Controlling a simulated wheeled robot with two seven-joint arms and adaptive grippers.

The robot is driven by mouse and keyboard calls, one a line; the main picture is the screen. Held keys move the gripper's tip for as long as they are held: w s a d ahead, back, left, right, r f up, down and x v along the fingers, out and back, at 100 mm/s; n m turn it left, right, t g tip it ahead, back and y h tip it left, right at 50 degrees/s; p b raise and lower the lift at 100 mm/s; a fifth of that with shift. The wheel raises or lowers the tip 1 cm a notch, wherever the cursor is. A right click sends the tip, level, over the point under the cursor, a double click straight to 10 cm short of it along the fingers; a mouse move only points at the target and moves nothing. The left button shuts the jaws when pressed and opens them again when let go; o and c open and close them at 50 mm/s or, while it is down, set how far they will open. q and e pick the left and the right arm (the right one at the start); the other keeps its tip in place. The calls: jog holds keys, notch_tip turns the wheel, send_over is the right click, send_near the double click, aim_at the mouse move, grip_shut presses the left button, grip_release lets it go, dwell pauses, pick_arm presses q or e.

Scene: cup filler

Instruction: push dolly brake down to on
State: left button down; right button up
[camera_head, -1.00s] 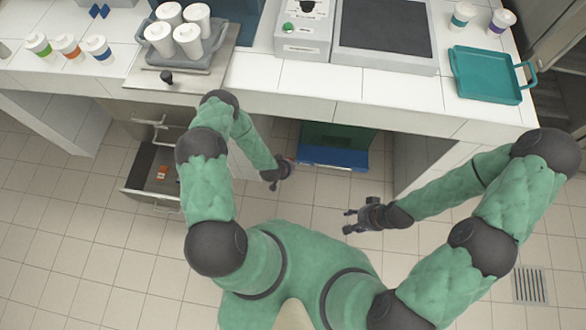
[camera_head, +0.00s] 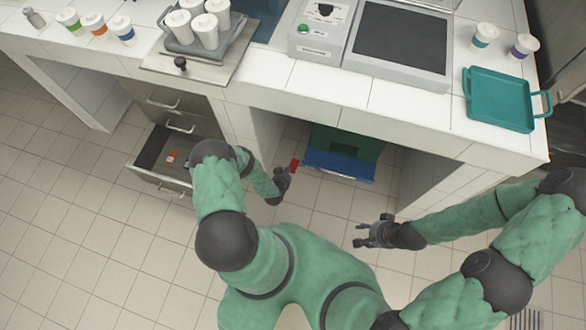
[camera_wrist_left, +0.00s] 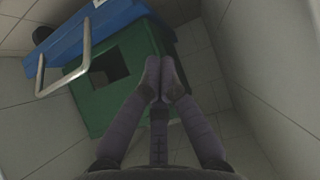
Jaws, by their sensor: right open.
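A blue dolly-like base (camera_head: 340,165) with a green box (camera_head: 346,140) on it stands under the counter. In the left wrist view the blue part (camera_wrist_left: 85,38) has a metal bar handle (camera_wrist_left: 62,84), and the green box (camera_wrist_left: 98,110) shows a dark square opening. A small red piece (camera_head: 294,164) shows beside the blue part's left end; I cannot tell whether it is the brake. My left gripper (camera_head: 285,175) is close to the red piece, its fingertips together (camera_wrist_left: 161,78) with nothing visible between them. My right gripper (camera_head: 362,234) is open and empty in front of the dolly.
The tiled counter (camera_head: 250,98) overhangs the dolly, with side walls either side of the bay. An open drawer (camera_head: 160,160) juts out at left. A teal tray (camera_head: 500,100) and cups stand on top. Floor before the bay is clear.

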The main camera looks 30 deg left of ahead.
dwell(0.3)
pick_arm(q)
jog(key=b, duration=0.6)
send_over(292, 169)
jog(key=w, duration=0.1)
jog(key=f, duration=0.6)
jog(key=shift+w+a+f, duration=0.1)
jog(key=shift+a+f, duration=0.2)
jog(key=shift+f, duration=0.1)
jog(key=shift+s+d+f+b, duration=0.1)
jog(key=shift+s+f+b, duration=0.05)
jog(key=shift+s+f, duration=0.3)
jog(key=shift+s+d+f+b, duration=0.1)
jog(key=shift+s+f+b, duration=0.1)
jog(key=shift+f, duration=0.35)
jog(key=shift+s+f, duration=0.25)
jog(key=shift+f, duration=0.3)
jog(key=shift+s, duration=0.1)
